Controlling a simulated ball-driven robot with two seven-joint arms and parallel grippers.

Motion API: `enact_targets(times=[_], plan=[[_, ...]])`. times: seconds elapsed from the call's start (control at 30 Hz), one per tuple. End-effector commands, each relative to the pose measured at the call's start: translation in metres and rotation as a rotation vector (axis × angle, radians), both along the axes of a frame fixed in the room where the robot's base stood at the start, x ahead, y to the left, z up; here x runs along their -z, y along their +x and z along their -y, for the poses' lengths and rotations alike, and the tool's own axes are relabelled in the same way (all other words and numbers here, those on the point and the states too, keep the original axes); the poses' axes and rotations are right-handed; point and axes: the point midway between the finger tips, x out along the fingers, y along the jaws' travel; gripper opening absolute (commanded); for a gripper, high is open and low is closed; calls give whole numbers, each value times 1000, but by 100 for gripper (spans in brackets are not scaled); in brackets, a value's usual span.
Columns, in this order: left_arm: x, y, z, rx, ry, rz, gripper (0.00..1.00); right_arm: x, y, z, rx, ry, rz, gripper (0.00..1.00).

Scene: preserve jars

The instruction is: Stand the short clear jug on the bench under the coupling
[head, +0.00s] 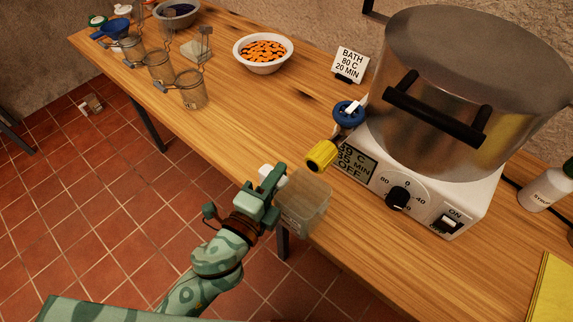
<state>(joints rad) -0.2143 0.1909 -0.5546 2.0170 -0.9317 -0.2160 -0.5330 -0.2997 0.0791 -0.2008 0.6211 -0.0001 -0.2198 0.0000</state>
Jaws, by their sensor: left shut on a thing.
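The short clear jug (306,205) is at the front edge of the bench, just below and left of the yellow coupling (320,155) in the head view. My left gripper (270,184) is shut on its left side. The jug looks upright and empty. It overlaps the bench edge in the picture, and I cannot tell whether its base touches the wood. My right gripper is not in view.
The wooden bench (250,120) has free room left of the coupling. Several clip-top glass jars (193,95) stand at the far left, by a white bowl of orange slices (263,53). A sign (350,63) stands behind the tap. A white bottle (545,192) and yellow cloth (553,290) are right.

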Motion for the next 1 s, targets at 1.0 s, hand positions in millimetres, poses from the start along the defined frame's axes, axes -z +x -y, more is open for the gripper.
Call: enact_targets(times=[1.0], plan=[[18, 35, 16, 0, 0, -1, 36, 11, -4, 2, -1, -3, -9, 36]])
